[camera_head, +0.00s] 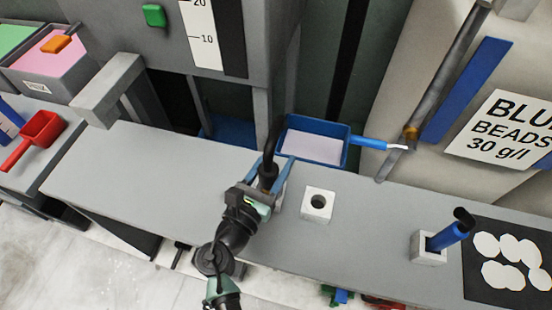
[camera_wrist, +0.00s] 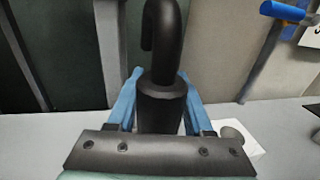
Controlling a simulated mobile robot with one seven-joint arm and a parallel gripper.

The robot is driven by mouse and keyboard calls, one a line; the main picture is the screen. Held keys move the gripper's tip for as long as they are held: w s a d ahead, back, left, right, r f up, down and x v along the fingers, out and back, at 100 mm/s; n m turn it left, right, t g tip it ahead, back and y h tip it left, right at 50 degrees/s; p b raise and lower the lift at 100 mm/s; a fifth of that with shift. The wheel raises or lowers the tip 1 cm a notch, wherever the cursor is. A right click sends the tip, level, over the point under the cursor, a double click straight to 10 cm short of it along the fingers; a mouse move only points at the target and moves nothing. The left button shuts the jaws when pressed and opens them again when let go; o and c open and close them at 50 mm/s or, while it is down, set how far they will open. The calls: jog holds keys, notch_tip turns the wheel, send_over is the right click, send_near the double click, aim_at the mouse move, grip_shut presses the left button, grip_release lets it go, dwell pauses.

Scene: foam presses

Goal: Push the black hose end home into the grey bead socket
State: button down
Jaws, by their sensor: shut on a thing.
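My gripper (camera_head: 271,174) is shut on the black hose end (camera_head: 268,176). In the wrist view the hose end (camera_wrist: 162,108) stands upright between the blue fingers (camera_wrist: 160,78), its thin upper part curving over in a hook. Its lower tip is hidden behind the gripper body. The grey bead socket (camera_head: 318,215), a pale block with a round dark hole in its top, sits on the grey bench to the right of my gripper, apart from the hose end. The hole looks empty. Part of the socket (camera_wrist: 247,141) shows at lower right in the wrist view.
A second pale block (camera_head: 428,256) on the grey bench (camera_head: 150,180) holds a blue hose (camera_head: 447,236) with a black end. A blue tray (camera_head: 345,155) stands behind the socket. A black mat (camera_head: 483,288) with white discs lies at right. The bench's left part is clear.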

jog(key=shift+f+b, duration=1.25)
jog(key=shift+f, duration=0.3)
jog(key=shift+c, duration=1.6)
grip_release()
jog(key=shift+o, duration=0.5)
jog(key=v, duration=1.3)
jog(key=shift+r+b, duration=0.1)
jog(key=shift+b, duration=0.2)
